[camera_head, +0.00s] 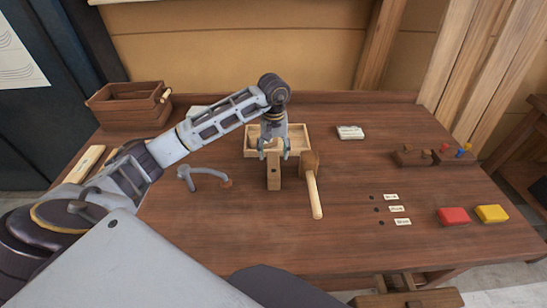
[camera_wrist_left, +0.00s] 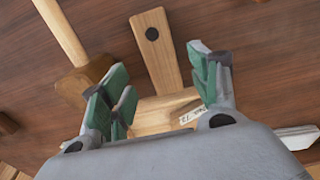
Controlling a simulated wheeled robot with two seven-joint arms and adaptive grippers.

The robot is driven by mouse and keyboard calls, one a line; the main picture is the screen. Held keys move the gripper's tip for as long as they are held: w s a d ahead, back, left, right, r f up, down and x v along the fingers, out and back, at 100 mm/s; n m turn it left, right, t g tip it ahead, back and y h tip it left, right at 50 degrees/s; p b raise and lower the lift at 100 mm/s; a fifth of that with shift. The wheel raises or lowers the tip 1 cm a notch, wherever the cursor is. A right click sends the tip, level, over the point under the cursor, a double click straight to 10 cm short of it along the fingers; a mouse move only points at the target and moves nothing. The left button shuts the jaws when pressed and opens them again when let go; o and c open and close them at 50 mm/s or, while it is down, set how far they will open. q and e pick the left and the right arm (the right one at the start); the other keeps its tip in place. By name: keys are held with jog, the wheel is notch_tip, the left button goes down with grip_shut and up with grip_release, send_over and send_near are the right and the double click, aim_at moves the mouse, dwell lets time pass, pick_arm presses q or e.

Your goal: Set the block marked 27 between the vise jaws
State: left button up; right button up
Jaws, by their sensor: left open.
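My left gripper (camera_head: 273,153) is open and points down over the near side of a shallow light-wood tray (camera_head: 301,140). In the left wrist view its green-padded fingers (camera_wrist_left: 160,95) are spread with nothing clamped between them. A pale wood block with a small white label (camera_wrist_left: 193,115) lies below, near the right-hand finger; its marking is too small to read surely. A flat wooden piece with a dark round spot (camera_wrist_left: 157,50) extends from the tray; it also shows in the head view (camera_head: 274,180). I cannot make out the vise jaws surely. My right gripper is out of view.
A mallet (camera_head: 315,199) lies close right of the gripper. A grey bent tool (camera_head: 207,174) lies left. A wooden box (camera_head: 127,117) stands back left. Red (camera_head: 453,216) and yellow (camera_head: 491,213) blocks lie right. The table's front middle is clear.

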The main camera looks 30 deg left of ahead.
pick_arm(q)
jog(key=shift+r, duration=0.55)
jog(key=shift+o, duration=0.5)
